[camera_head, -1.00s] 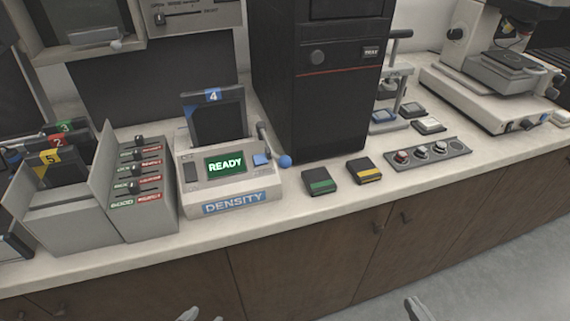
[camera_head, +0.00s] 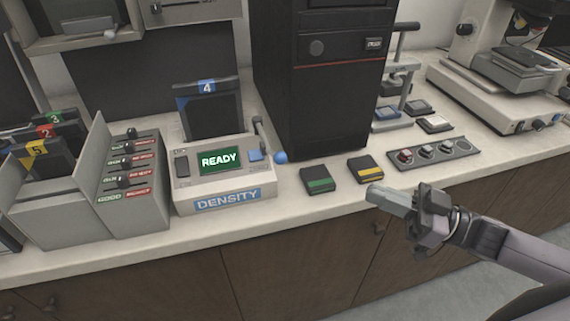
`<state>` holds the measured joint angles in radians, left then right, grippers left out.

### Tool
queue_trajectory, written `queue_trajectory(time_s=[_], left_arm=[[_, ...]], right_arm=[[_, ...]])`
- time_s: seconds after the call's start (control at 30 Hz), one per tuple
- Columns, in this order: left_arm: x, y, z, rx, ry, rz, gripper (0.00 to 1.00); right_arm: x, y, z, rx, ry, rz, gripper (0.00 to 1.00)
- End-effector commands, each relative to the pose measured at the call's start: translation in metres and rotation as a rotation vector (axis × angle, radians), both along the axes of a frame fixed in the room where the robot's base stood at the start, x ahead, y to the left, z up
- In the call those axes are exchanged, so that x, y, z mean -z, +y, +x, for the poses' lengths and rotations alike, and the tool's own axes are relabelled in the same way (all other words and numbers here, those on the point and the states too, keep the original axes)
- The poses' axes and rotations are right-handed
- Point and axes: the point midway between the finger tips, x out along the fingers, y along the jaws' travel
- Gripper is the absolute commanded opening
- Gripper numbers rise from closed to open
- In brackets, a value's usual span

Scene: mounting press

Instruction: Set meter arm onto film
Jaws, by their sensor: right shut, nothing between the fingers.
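The density meter (camera_head: 225,200) stands on the counter with a lit green READY screen. Its meter arm (camera_head: 261,132) is a grey lever raised on the right side, with a blue ball (camera_head: 281,157) beside it. The film (camera_head: 212,112), a dark sheet with a blue label 4, stands upright at the back of the meter. The arm is apart from the film. My right gripper (camera_head: 378,194) is shut and empty, in front of the counter's edge, to the right of and lower than the blue ball. My left gripper is out of view.
A green-striped block (camera_head: 318,180) and a yellow-striped block (camera_head: 365,169) lie between the meter and my right gripper. A black tower (camera_head: 325,90) stands behind them. A grey slotted rack (camera_head: 130,177) and a bin with numbered films (camera_head: 38,160) are to the left.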

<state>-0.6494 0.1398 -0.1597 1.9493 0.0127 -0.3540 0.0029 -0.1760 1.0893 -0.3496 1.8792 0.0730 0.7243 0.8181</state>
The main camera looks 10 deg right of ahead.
Motion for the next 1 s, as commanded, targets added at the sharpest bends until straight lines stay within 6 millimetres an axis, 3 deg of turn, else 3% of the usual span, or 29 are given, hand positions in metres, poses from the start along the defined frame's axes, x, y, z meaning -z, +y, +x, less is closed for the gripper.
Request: queue_trajectory(time_s=[0.57,1.0], left_arm=[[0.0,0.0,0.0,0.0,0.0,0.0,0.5],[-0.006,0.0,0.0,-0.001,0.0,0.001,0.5]], right_arm=[[-0.006,0.001,0.0,-0.028,-0.003,0.002,0.0],[-0.018,0.045,0.027,-0.029,-0.006,0.004,0.0]])
